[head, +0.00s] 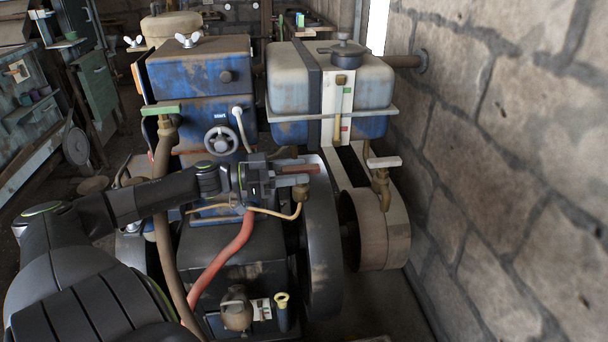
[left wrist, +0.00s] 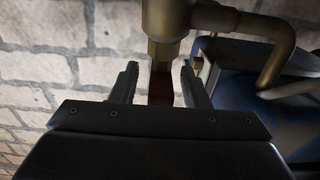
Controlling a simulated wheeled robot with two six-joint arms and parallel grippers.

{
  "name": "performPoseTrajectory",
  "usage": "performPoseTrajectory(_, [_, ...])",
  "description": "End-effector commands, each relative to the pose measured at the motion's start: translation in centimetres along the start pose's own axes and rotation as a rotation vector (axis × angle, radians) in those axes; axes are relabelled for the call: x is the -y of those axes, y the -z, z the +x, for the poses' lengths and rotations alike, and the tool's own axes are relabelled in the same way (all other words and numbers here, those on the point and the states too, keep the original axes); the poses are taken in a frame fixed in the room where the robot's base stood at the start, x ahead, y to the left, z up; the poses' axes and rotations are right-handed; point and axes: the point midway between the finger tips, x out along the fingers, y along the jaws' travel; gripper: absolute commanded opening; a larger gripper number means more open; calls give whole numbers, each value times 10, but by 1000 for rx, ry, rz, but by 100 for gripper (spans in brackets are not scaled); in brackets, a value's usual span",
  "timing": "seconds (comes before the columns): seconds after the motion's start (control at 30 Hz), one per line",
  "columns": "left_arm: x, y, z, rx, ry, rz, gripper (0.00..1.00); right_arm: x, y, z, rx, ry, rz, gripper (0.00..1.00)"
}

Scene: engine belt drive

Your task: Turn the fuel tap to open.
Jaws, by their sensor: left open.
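A brass tap (head: 301,193) with a dull red lever (head: 299,169) stands in front of the engine, and a thin copper-coloured pipe runs from it to the left. I cannot tell for certain that it is the fuel tap. My left gripper (head: 306,174) is open at this lever, with its jaws pointing right. In the left wrist view the brass tap body (left wrist: 166,24) is just beyond the fingertips (left wrist: 159,70). The dark red lever (left wrist: 161,90) lies between the two fingers, with no clear contact. My right gripper is not in view.
A green-handled tap (head: 161,110) is at the left and a white-handled tap (head: 384,163) at the right. A grey-and-blue tank (head: 290,85) stands behind. A flywheel (head: 322,245), a pulley (head: 377,230) and a red hose (head: 222,262) are close below. A stone wall (head: 510,150) bounds the right.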

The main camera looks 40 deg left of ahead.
Motion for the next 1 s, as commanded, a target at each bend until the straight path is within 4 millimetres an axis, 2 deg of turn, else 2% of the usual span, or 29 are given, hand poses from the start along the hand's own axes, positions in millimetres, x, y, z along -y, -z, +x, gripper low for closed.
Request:
performPoseTrajectory(0.3, [0, 0, 20, -1, 1, 1, 42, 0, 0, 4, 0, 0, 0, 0])
performPoseTrajectory(0.7, [0, 0, 23, 1, 1, 0, 40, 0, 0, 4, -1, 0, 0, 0])
performPoseTrajectory(1.0, [0, 0, 23, 1, 1, 0, 1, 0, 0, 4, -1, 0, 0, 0])
